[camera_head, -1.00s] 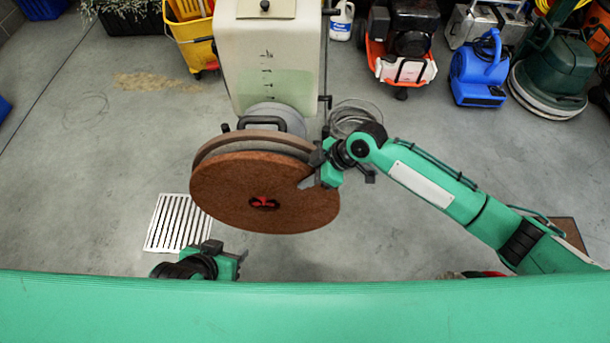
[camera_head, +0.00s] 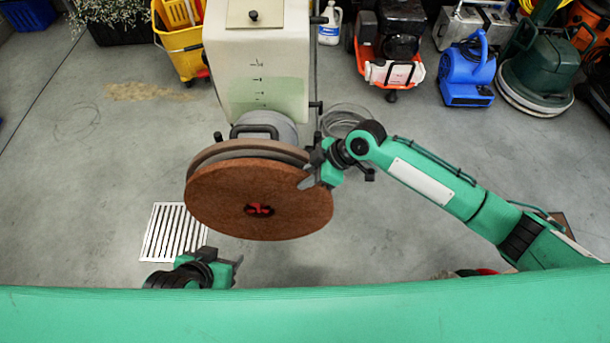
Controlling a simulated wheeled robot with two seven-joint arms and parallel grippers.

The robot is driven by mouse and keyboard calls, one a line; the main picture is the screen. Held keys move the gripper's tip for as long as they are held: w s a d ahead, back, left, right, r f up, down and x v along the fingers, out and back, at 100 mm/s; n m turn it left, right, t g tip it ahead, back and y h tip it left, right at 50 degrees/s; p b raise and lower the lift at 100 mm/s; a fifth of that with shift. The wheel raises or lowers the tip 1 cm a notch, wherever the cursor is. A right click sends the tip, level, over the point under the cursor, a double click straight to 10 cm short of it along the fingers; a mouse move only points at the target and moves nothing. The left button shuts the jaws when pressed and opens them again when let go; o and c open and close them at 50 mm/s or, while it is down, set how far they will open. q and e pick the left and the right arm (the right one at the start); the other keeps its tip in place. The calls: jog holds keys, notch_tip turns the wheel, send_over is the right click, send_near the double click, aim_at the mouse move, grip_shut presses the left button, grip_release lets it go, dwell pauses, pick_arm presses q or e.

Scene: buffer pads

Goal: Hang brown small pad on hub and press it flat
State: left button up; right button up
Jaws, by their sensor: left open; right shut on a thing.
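The brown pad (camera_head: 235,208) is a large round disc, tilted towards me in the head view. A red piece (camera_head: 259,210), apparently the hub, shows at its central hole; I cannot tell how deep the hub sits in it. Behind the pad's upper edge is a lighter round disc (camera_head: 232,152) on the machine; whether the pad touches it all round is hidden. My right gripper (camera_head: 310,178) is shut on the pad's right edge. My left gripper (camera_head: 237,269) is open and empty, low in the view, below the pad and apart from it.
The cream machine with its tank (camera_head: 260,60) stands behind the pad, with a black handle (camera_head: 255,130). A white floor grate (camera_head: 172,230) lies at left. A yellow bucket (camera_head: 184,48), red machine (camera_head: 392,70) and blue blower (camera_head: 467,72) stand at the back.

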jog(key=shift+w+d+r, duration=0.15)
jog(key=shift+d+r, duration=0.05)
jog(key=shift+r, duration=0.15)
jog(key=o, duration=0.8)
jog(key=shift+f, duration=0.15)
jog(key=v, duration=1.4)
jog(key=shift+p, duration=0.3)
jog(key=shift+a, duration=0.1)
